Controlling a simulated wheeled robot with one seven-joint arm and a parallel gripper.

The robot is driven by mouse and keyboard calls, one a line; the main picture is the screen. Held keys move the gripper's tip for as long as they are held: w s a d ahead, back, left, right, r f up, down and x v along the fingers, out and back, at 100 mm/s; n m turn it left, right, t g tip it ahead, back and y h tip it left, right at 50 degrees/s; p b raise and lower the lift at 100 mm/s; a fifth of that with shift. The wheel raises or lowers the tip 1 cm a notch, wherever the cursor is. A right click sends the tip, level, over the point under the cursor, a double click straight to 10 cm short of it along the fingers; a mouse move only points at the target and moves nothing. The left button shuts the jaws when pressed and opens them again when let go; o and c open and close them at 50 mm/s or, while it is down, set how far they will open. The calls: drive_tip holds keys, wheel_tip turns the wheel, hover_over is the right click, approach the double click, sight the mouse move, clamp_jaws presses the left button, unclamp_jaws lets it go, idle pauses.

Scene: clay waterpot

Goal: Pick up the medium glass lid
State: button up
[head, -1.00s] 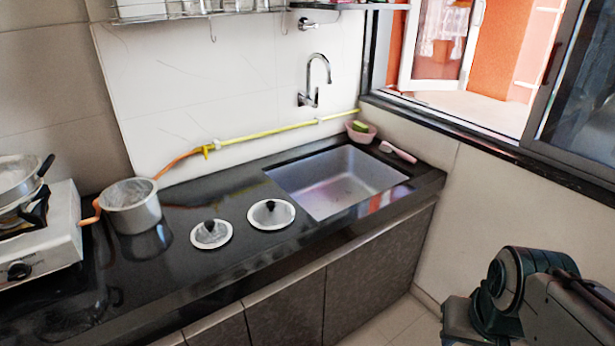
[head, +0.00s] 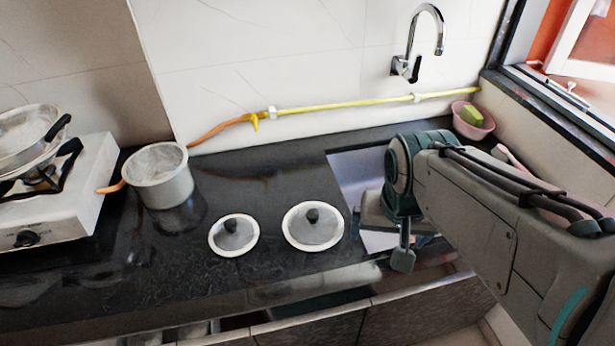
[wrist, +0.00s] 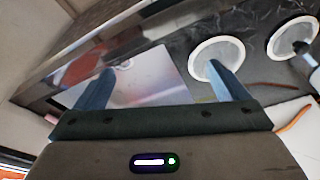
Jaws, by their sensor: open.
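Two round glass lids with white rims and black knobs lie flat on the black counter. The larger lid (head: 326,235) is on the right, by the sink; the smaller lid (head: 227,243) is to its left. The larger lid also shows in the wrist view (wrist: 203,50), partly behind a finger, and the smaller lid (wrist: 283,36) is beyond it. My gripper (head: 388,236) is open and empty, over the sink's near-left side, right of the larger lid. In the wrist view the fingers (wrist: 162,70) are spread apart. I cannot tell its height above the counter.
A metal pot (head: 161,188) stands left of the lids, next to a gas stove (head: 75,205) with a pan. The sink (head: 352,172) is partly hidden by my arm. A yellow pipe (head: 340,107) and a tap (head: 438,30) are at the wall. Counter around the lids is clear.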

drive_tip(key=w+a+m+g+b, duration=0.1)
drive_tip(key=w+a+m+b, duration=0.5)
drive_tip(key=w+a, duration=0.15)
drive_tip(key=m+g+b, duration=0.2)
drive_tip(key=m+b, duration=0.4)
drive_tip(key=m, duration=0.2)
hover_over(313, 214)
wheel_tip(313, 214, down, 4)
drive_tip(key=shift+t, duration=0.3)
drive_tip(key=f, duration=0.2)
drive_tip(key=f+b, duration=0.1)
drive_tip(key=f, duration=0.2)
drive_tip(key=f+b, duration=0.1)
drive_tip(key=f, duration=0.2)
drive_tip(key=shift+s+a, duration=0.25)
drive_tip(key=shift+a, duration=0.15)
drive_tip(key=f, duration=0.3)
drive_tip(key=w+d+f+b, duration=0.1)
drive_tip(key=f, duration=0.1)
drive_tip(key=shift+d+f, duration=0.1)
drive_tip(key=shift+f, duration=0.05)
drive_tip(key=shift+s+a, duration=0.2)
drive_tip(key=shift+a, duration=0.05)
clamp_jaws()
